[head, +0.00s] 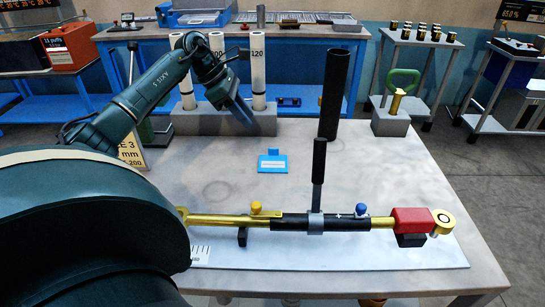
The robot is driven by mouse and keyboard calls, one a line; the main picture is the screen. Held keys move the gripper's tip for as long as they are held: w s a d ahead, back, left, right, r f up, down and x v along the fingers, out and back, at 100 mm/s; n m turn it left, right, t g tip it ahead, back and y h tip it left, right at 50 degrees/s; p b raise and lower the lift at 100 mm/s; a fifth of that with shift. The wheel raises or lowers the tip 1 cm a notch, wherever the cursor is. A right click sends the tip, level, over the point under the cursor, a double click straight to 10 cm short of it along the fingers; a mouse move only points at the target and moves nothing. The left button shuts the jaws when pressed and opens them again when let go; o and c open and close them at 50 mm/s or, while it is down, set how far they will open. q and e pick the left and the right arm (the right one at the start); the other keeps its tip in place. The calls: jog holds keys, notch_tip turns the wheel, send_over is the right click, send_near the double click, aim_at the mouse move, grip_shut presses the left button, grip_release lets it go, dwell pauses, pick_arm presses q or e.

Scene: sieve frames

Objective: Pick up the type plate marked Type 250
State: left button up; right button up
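I cannot read a plate marked Type 250 anywhere in this view. A small blue stand with a white label strip (272,162) sits in the middle of the table; its lettering is too small to read. My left gripper (243,112) points down at the back of the table, in front of the grey block with the white tubes. Its fingers overlap in the view, so I cannot tell whether they are open or shut. No plate shows in it. My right gripper is not in view.
White tubes (257,68) stand in a grey block (262,122). A tall black tube (334,95) stands at the back right. A brass-and-black rod assembly (335,222) lies across a white board (400,255) at the front. A yellow sign (132,150) is partly hidden by my arm.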

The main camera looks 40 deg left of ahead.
aim_at(273, 160)
pick_arm(q)
jog(key=p+x, duration=0.1)
jog(key=x, duration=1)
jog(key=shift+w+d+f+p, duration=0.1)
jog(key=shift+d+f+p, duration=0.1)
jog(key=shift+d+p, duration=0.2)
jog(key=shift+c, duration=0.5)
grip_shut()
jog(key=shift+r, duration=0.1)
